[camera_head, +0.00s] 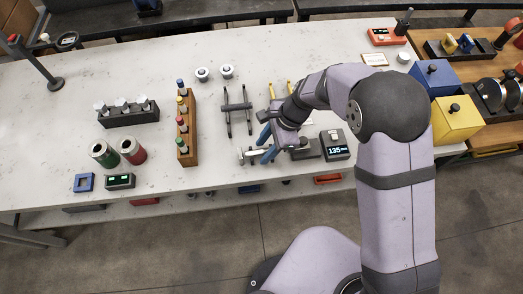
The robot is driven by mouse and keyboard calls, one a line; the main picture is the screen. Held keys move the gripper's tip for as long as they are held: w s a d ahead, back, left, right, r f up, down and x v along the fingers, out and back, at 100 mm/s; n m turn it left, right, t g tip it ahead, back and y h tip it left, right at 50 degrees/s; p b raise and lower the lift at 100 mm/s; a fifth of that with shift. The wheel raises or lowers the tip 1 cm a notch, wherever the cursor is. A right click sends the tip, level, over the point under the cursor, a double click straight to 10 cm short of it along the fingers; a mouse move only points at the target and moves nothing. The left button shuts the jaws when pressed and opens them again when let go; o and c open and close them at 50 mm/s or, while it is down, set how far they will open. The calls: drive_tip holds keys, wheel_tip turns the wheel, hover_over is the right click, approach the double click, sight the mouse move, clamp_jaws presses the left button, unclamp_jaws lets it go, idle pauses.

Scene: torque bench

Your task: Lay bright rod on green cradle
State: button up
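My gripper (267,150) is low over the middle of the white bench, and its blue fingers are small and partly hidden by the wrist. A bright silvery piece (248,155), possibly the bright rod, shows at the fingertips, just to their left. I cannot tell whether the fingers touch or hold it. A dark two-sided stand with a crossbar (237,108) stands behind and left of the gripper. Its colour looks dark grey, and I cannot tell whether it is the green cradle. No clearly green cradle can be made out.
A wooden rack with several coloured bottles (186,125) stands left of the gripper. Green (104,153) and red (133,150) cylinders stand farther left. A display box (336,146) is close on the right. Blue (437,77) and yellow (456,119) boxes stand beyond my arm.

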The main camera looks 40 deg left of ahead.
sight(265, 150)
clamp_jaws()
wheel_tip(265, 150, up, 11)
drive_tip(key=b, duration=0.2)
drive_tip(key=shift+f, duration=0.2)
idle(0.5)
